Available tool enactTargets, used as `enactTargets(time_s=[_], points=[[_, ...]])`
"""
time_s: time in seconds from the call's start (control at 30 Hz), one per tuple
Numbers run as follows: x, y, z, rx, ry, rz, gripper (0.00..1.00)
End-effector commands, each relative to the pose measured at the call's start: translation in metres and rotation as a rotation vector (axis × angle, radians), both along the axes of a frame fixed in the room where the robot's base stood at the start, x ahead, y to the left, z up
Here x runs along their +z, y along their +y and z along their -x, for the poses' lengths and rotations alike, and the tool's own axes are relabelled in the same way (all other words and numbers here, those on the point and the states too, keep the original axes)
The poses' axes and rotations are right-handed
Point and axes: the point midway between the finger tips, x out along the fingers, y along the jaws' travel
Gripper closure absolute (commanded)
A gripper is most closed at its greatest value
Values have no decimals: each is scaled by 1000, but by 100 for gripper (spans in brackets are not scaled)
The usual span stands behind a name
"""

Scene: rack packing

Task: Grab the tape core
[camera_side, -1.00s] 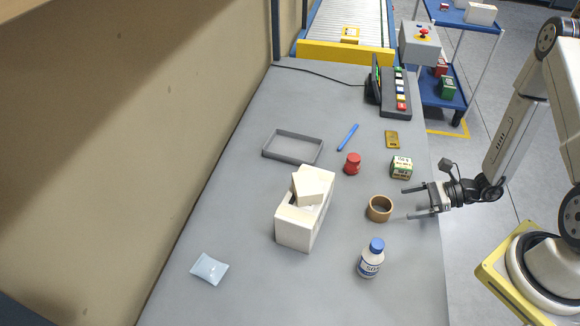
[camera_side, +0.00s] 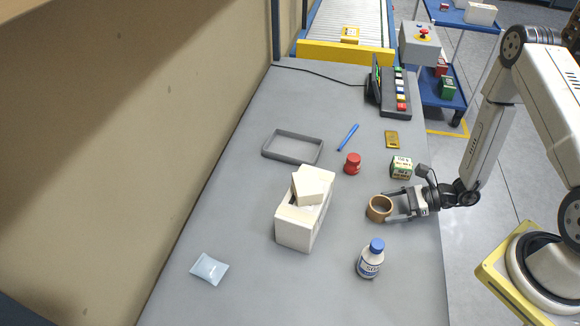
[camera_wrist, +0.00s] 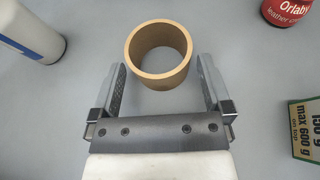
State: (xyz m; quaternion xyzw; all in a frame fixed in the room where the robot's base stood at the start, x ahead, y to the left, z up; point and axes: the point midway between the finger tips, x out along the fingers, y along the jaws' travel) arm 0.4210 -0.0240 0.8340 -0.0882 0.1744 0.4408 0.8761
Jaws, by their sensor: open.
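The tape core (camera_side: 379,208) is a brown cardboard ring standing on the grey table, its hollow facing up. My gripper (camera_side: 392,206) is at the right side of it, low over the table, with its fingers pointing left at the core. In the wrist view the core (camera_wrist: 159,54) is just ahead of and partly between the two fingertips. My gripper (camera_wrist: 160,68) is open and empty there, with one finger on each side. A gap shows between each finger and the ring.
A white bottle with a blue cap (camera_side: 370,258) stands in front. A green-and-white box (camera_side: 401,168) and a red jar (camera_side: 352,164) stand behind. A white box (camera_side: 300,226) is to the left. A grey tray (camera_side: 268,154) lies farther back.

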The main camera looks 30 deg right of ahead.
Motion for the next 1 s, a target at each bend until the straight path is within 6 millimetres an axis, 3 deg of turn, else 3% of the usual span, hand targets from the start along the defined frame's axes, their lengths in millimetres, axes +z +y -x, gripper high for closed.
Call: enactTargets(time_s=[0.27,0.8,0.83,0.87,1.0], points=[[-7,14,-10,1,0,0,0],[-7,15,-11,0,1,-1,0],[-7,15,-11,0,1,-1,3],[-7,15,-11,0,1,-1,13],[-7,15,-11,0,1,-1,57]])
